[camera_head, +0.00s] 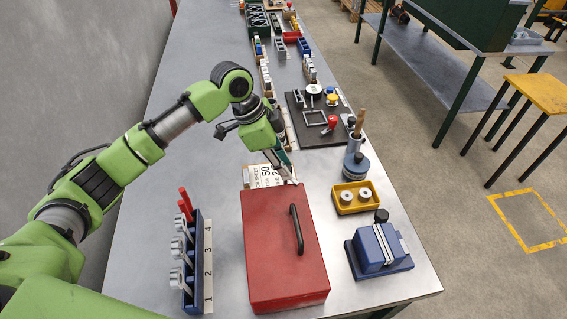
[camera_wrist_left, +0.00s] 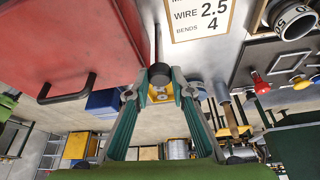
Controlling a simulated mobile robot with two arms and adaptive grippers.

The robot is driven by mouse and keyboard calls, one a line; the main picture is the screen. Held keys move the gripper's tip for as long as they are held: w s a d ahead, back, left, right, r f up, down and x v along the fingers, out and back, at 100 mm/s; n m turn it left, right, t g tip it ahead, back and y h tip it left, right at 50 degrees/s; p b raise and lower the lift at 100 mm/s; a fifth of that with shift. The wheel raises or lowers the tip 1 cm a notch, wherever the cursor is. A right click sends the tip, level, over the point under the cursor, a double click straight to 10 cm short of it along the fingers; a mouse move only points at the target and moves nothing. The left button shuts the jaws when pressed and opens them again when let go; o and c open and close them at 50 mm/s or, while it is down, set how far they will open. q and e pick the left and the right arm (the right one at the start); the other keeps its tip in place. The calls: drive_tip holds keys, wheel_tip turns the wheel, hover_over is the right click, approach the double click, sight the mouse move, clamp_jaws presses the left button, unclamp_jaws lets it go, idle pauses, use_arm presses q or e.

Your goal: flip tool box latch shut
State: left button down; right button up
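The red tool box (camera_head: 275,262) stands near the front of the steel table, lid down, with a black handle (camera_head: 297,229) on top. In the left wrist view the box (camera_wrist_left: 60,45) fills the upper left. A thin dark rod with a round black knob (camera_wrist_left: 159,71), apparently the latch lever, stands beside the box's edge. My left gripper (camera_head: 290,178) is at the far end of the box. In the wrist view its fingertips (camera_wrist_left: 160,88) are apart, with the knob between or just beyond them; contact is unclear. The latch is hidden in the head view.
A blue rack (camera_head: 193,262) with numbered slots stands left of the box. A blue vise (camera_head: 378,250) and yellow tray (camera_head: 344,205) stand to the right. A printed card (camera_head: 262,172) and dark tool board (camera_head: 303,130) lie beyond the box.

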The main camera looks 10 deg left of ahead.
use_arm(q)
drive_tip(key=shift+r, duration=0.1)
drive_tip(key=shift+m+g+p, duration=0.3)
drive_tip(key=shift+m+p, duration=0.4)
drive_tip(key=shift+m, duration=0.1)
drive_tip(key=shift+w+m+g, duration=0.1)
drive_tip(key=shift+m+g, duration=0.2)
drive_tip(key=shift+m, duration=0.4)
drive_tip(key=shift+w+d+m+g+p, duration=0.1)
drive_tip(key=shift+m+g+p, duration=0.3)
drive_tip(key=shift+m, duration=0.7)
drive_tip(key=shift+m+g, duration=0.3)
drive_tip(key=shift+m, duration=0.6)
drive_tip(key=c, duration=1.8)
unclamp_jaws()
drive_tip(key=v, duration=1.2)
drive_tip(key=shift+w, duration=0.1)
